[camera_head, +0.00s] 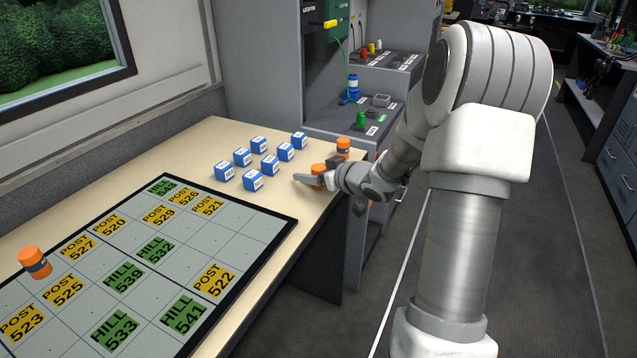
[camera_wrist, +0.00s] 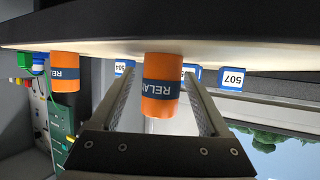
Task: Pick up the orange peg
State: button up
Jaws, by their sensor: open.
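An orange peg with a dark blue band reading RELAY stands near the table's right edge in the head view (camera_head: 318,169). In the wrist view, which is upside down, this orange peg (camera_wrist: 160,105) stands between the two fingers of my gripper (camera_wrist: 160,76). The fingers are open, with a visible gap at each side of the peg. In the head view my gripper (camera_head: 312,181) reaches in from the right, low at the table top. A second orange peg (camera_head: 343,146) stands just behind, also at left in the wrist view (camera_wrist: 63,95). A third orange peg (camera_head: 35,262) stands on the board at far left.
Several blue-and-white numbered blocks (camera_head: 253,180) stand left of my gripper on the table. A dark-framed grid board (camera_head: 277,242) with yellow POST and green HILL labels covers the table's near part. Grey equipment cabinets (camera_head: 325,115) stand behind the table.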

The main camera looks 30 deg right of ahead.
jog(key=shift+w+a+f, duration=0.1)
jog(key=shift+w+a, duration=0.05)
jog(key=shift+w, duration=0.2)
jog(key=shift+c, duration=0.3)
grip_shut()
